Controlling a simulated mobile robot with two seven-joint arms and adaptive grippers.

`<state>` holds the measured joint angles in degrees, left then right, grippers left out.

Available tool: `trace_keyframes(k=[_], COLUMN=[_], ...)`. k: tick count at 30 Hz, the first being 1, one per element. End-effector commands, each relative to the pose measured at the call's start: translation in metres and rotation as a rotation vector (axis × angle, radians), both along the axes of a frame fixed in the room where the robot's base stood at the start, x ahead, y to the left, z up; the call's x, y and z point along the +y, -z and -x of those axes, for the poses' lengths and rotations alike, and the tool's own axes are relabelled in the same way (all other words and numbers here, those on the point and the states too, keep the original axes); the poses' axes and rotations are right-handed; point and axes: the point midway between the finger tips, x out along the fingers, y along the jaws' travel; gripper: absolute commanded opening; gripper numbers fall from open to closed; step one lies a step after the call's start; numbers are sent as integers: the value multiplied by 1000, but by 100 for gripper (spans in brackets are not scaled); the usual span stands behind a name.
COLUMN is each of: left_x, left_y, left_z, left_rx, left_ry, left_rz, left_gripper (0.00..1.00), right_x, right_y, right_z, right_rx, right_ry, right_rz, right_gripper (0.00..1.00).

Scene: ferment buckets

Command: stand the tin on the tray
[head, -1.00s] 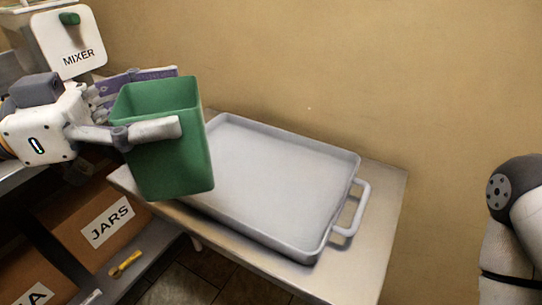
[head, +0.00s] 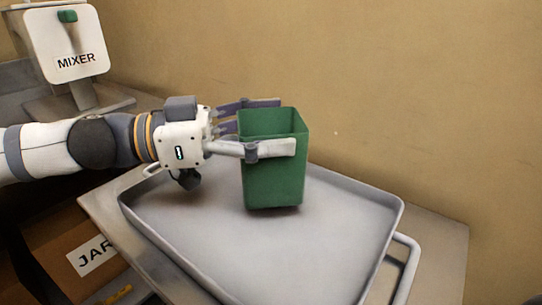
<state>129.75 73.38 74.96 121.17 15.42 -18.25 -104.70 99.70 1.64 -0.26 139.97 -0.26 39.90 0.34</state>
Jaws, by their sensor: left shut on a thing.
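The tin is a green, open-topped, square-sided container (head: 272,178), upright over the far middle part of the tray. My left gripper (head: 268,126) is shut on it, with one finger along the near side and one along the far side, near its rim. The grey tray (head: 330,262) lies on a table and has a low rim and a handle at its right end. The tin's bottom appears close to the tray floor; I cannot tell whether it touches. My right gripper is not in the view.
A mixer (head: 68,45) stands at the back left. A cardboard box marked as jars (head: 60,255) sits on a lower shelf at the left. The wall is close behind the tray. The tray's right and front parts are empty.

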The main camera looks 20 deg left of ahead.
Motion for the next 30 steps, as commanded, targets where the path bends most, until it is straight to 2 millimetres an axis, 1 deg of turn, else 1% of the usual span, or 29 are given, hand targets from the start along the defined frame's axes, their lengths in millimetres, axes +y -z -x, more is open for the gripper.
trace_keyframes(k=[1,3,11,16,17,18,19,28,30], left_x=[1,1,1,1,1,1,1,1,1], left_y=[17,26,26,31,30,29,29,29,22], left_z=[0,1,2,1,2,2,2,2,2], left_rx=[13,9,2,4,4,4,4,4,0], left_ry=[0,-1,0,0,0,0,0,0,-1], left_rz=[1,1,0,0,0,-1,-1,-1,-1], left_gripper=[16,16,16,16,77,86,90,90,90], right_x=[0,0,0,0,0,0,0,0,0], right_y=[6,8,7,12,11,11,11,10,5], right_z=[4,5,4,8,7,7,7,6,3], right_rx=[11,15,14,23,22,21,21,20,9], right_ry=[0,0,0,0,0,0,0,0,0], right_rz=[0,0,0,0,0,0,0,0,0], right_gripper=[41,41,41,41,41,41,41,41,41])
